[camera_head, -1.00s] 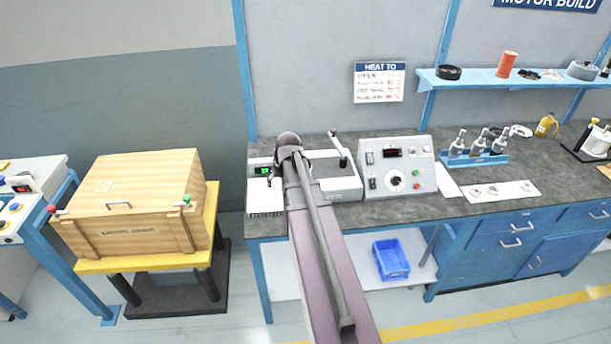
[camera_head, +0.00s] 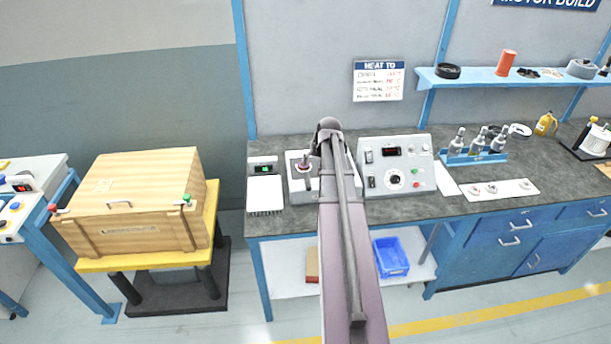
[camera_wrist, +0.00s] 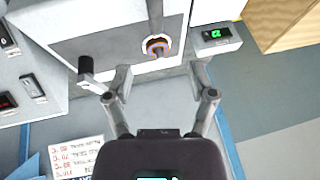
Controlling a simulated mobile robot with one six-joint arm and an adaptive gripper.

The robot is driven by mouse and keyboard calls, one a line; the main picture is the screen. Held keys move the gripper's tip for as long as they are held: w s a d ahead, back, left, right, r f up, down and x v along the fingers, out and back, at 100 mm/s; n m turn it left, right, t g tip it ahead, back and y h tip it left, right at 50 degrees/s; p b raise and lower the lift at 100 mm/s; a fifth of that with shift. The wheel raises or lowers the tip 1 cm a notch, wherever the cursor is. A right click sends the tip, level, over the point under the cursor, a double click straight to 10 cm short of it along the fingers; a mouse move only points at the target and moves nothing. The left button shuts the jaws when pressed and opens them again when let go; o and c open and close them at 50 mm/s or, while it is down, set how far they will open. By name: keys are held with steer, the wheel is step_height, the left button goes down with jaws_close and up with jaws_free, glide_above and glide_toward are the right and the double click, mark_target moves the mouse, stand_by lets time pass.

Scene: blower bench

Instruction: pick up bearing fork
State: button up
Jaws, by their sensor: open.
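A short grey handle with a dark end (camera_wrist: 88,68) stands up from the grey-topped heater (camera_wrist: 110,38) in the wrist view. It may be the bearing fork, but its lower part and any prongs cannot be made out. My gripper (camera_wrist: 160,76) is open and empty, its fingertips over the heater's edge. The handle is just left of the left finger, outside the jaws. A dark post with an orange-rimmed ring (camera_wrist: 157,45) at its base is beyond the fingertips. In the head view my arm hides the handle and the gripper; the post (camera_head: 303,160) shows left of the arm.
A control box (camera_head: 396,165) stands right of the heater. A small green-display unit (camera_head: 264,169) and a white pad (camera_head: 265,195) are to its left. A blue bottle rack (camera_head: 473,155) and a white sheet of small parts (camera_head: 500,190) lie farther right.

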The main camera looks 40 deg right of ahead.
mark_target(308, 176)
steer(key=shift+b+x, duration=3.85)
steer(key=shift+x, duration=0.45)
steer(key=shift+d, duration=0.1)
steer(key=b+x, duration=0.3)
steer(key=shift+d+f, duration=0.2)
steer(key=shift+f, duration=0.15)
steer(key=shift+b+x, duration=0.75)
steer(key=shift+b, duration=0.15)
jaws_close()
